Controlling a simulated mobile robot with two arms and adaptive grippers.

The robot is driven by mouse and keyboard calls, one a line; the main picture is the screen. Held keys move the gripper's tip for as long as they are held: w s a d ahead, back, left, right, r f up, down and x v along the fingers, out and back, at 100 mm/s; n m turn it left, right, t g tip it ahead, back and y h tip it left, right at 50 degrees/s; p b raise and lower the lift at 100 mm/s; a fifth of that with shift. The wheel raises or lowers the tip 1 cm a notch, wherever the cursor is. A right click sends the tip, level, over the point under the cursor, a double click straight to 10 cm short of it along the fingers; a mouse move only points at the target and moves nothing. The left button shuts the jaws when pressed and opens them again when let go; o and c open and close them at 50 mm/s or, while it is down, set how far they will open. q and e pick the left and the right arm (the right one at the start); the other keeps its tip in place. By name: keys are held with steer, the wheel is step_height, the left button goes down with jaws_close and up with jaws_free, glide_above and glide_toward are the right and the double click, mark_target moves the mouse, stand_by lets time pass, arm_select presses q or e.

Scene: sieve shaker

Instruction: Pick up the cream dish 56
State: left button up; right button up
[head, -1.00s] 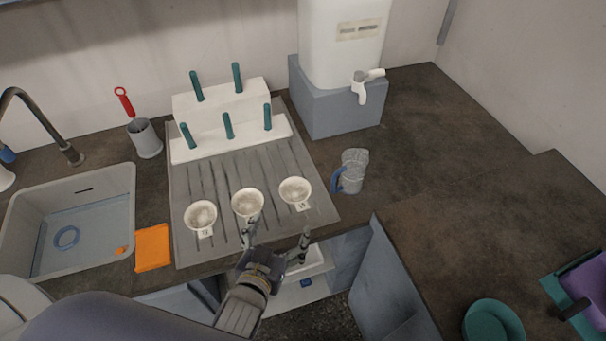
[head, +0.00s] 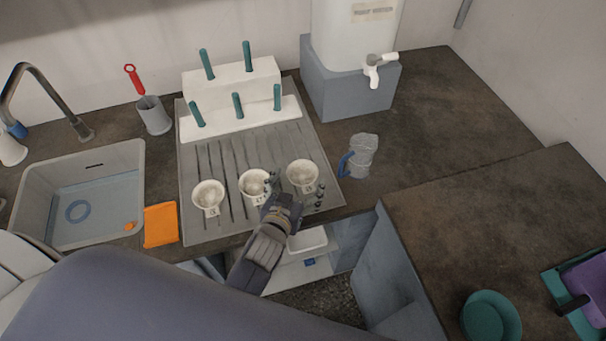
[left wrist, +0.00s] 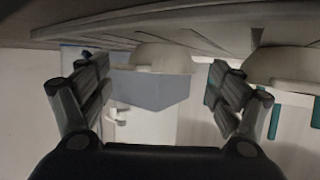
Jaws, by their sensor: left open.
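Three cream dishes stand in a row on the grey ribbed drainboard (head: 192,160): a left one (head: 208,194), a middle one (head: 250,184) and a right one (head: 302,172). Their small labels are too blurred or covered to read, so I cannot tell which is 56. My left gripper (head: 294,189) is open at the front of the right dish, with one finger by the middle dish. In the left wrist view, upside down, one dish (left wrist: 160,57) shows between the open fingers (left wrist: 158,88), apparently beyond the tips; another dish (left wrist: 285,66) is at the right. My right gripper is not in view.
A white rack (head: 236,84) with teal pegs stands behind the dishes. A clear jug (head: 363,157) with a blue handle stands to their right. The sink (head: 135,165) and an orange cloth (head: 160,224) lie left. The right counter is mostly clear.

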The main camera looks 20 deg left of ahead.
arm_select(q)
steer(key=shift+x, duration=1)
steer(key=shift+w, duration=0.1)
steer(key=c, duration=1)
steer(key=shift+c, duration=0.2)
steer(key=shift+r, duration=0.3)
step_height(320, 180, up, 3)
steer(key=shift+r, duration=0.1)
steer(key=s+a+b, duration=0.1)
steer(key=s, duration=0.3)
steer(key=s+a+b, duration=0.1)
steer(key=s, duration=0.4)
steer(key=s+r+b, duration=0.1)
steer(key=s, duration=0.4)
steer(key=shift+s+a, duration=0.25)
steer(key=shift+a, duration=0.15)
steer(key=shift+s+a+r, duration=0.1)
steer(key=shift+s+a, duration=0.05)
steer(key=shift+s, duration=0.5)
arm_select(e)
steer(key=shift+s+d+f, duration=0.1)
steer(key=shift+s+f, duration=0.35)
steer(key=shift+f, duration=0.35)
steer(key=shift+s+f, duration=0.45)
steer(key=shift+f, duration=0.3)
